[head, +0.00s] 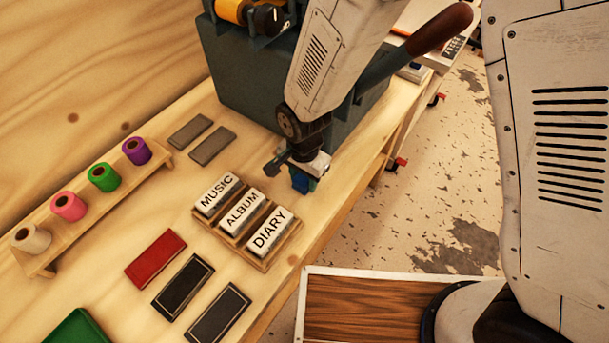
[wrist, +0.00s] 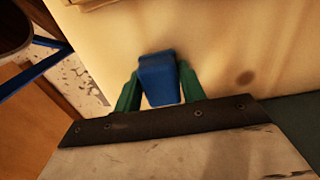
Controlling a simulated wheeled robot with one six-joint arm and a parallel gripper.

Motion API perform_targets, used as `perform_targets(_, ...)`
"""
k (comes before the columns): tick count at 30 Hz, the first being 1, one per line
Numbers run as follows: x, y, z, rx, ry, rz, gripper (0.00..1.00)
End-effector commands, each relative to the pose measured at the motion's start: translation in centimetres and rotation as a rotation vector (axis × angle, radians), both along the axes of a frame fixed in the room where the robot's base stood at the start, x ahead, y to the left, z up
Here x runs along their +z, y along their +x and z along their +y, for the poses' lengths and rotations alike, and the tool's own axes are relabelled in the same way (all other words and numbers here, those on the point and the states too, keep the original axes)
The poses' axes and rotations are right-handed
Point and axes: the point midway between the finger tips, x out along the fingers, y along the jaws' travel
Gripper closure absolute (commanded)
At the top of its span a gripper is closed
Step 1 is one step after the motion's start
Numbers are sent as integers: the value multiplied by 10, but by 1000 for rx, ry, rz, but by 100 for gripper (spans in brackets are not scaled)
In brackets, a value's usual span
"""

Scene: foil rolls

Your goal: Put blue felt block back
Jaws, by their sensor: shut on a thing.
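The blue felt block (head: 302,182) is at the tip of my gripper (head: 303,174), near the right edge of the bench beside the machine. In the wrist view the blue block (wrist: 159,80) sits between the two green fingers of my gripper (wrist: 158,88), which are shut on it. Pale bench wood shows beyond the block. I cannot tell whether the block touches the bench or hangs just above it.
A wooden tray (head: 263,265) with blocks marked MUSIC, ALBUM and DIARY lies left of my gripper. A dark machine (head: 240,92) with a lever stands behind. A rack (head: 49,256) holds several coloured rolls. Two grey pads (head: 212,146) and red and black cases (head: 155,258) lie on the bench.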

Motion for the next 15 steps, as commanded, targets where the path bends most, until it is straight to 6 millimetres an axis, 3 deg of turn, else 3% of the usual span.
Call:
perform_targets(5, -3, 0, 0, 0, -1, 1, 81)
perform_targets(6, -3, 0, 0, 0, 0, 0, 49)
perform_targets(7, -3, 0, 0, 0, 0, 0, 40)
perform_targets(15, -2, 0, 0, 0, 0, 0, 38)
